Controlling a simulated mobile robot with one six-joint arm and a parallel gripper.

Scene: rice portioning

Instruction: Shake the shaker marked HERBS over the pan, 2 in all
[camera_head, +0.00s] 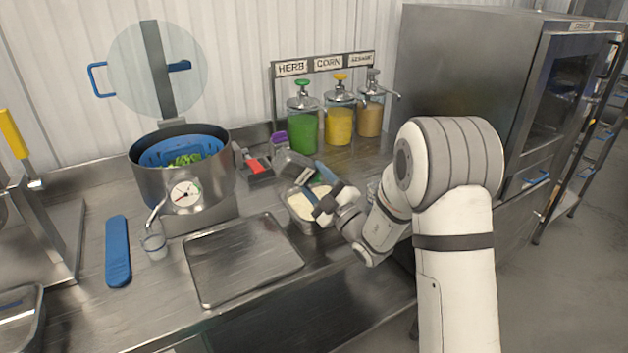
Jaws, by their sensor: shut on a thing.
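My gripper (323,196) is at the centre right, over a small steel pan (291,209) with white contents. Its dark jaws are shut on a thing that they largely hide. A tilted grey metal piece (293,165) shows just beyond the jaws, above the pan's far side. I cannot tell whether it is the held thing. A blue strip (325,172) shows beside the jaws. No marking HERBS is readable on anything near my gripper. A sign at the back reads HERB (291,68), above a pump jar with green contents (303,132).
Yellow (339,126) and brown (370,120) pump jars stand beside the green one. A large pot (150,183) with a dial stands left. An empty steel tray (240,262) lies in front. A steel oven (455,75) is at right. The blue-handled round lid is raised behind the pot.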

